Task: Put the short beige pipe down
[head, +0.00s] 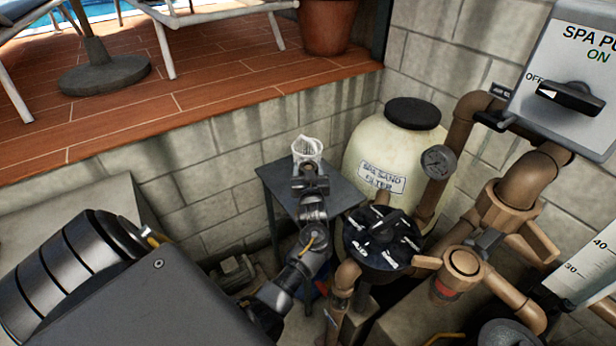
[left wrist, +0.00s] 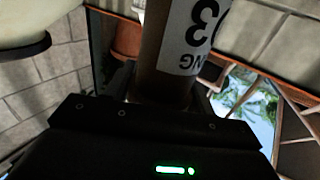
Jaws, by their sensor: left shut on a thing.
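My left gripper (head: 310,172) is over the small blue-grey table (head: 282,182) in the head view, its arm reaching up from below. In the left wrist view it is shut on the short beige pipe (left wrist: 163,72), which stands between the fingers. The pipe looks brown in shade and carries a white label with a large 3, shown upside down. In the head view I cannot make out the pipe; the gripper appears to hide it. I cannot tell whether the pipe touches anything. My right gripper is not in view.
A white basket (head: 308,149) shows right by the gripper at the table's far end. The cream sand filter (head: 362,150), its dark valve (head: 382,240) and brown pipework (head: 525,178) stand close on the right. A block wall (head: 226,128) rises behind. The table's left part is clear.

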